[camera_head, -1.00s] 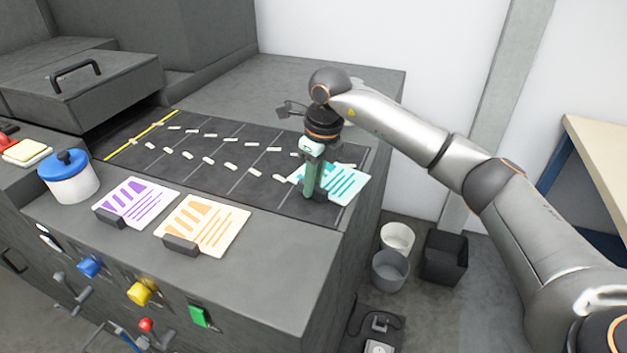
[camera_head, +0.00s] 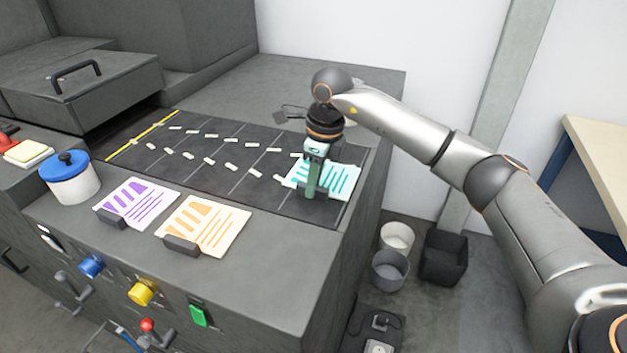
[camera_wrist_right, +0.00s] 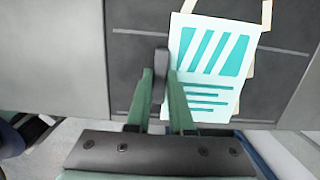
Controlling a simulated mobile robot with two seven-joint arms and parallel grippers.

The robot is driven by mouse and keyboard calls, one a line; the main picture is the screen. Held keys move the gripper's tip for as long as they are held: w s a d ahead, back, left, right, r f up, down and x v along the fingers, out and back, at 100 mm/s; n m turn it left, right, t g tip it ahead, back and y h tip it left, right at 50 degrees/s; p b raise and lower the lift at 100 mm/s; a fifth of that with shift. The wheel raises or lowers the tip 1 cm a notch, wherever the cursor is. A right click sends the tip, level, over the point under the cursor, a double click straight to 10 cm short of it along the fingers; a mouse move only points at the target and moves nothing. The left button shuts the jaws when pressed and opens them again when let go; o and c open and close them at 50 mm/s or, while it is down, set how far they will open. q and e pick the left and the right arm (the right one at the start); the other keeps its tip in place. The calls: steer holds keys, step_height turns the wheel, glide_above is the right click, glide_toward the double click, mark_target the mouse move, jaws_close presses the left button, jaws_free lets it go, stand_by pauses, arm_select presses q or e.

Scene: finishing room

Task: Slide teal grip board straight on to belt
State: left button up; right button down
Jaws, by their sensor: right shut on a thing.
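The teal grip board (camera_head: 341,178) is a white sheet with teal bars and lines, lying flat at the right end of the dark belt (camera_head: 228,180). Its right edge is close to the belt's right border. In the wrist view the board (camera_wrist_right: 210,60) lies right of the fingers, slightly turned. My right gripper (camera_head: 311,192) points down at the board's left front side. In the wrist view its green fingers (camera_wrist_right: 161,88) are closed around a dark grip (camera_wrist_right: 160,68) at the board's left edge. The fingers hide part of the board. My left gripper is out of view.
Purple (camera_head: 140,203) and orange (camera_head: 205,226) boards with dark grips lie on the front ledge, beside a blue-lidded pot (camera_head: 70,180). Pale dashes mark the belt, with a yellow line (camera_head: 143,135) at its far left. Bins (camera_head: 390,268) stand on the floor at right.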

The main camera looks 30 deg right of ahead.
steer(key=c, duration=0.7)
jaws_free()
steer(key=r, duration=0.4)
steer(key=s+r, duration=0.1)
steer(key=r, duration=0.3)
steer(key=d+r, duration=0.1)
steer(key=r, duration=0.3)
steer(key=shift+s+d+r, duration=0.1)
steer(key=shift+s+r, duration=0.1)
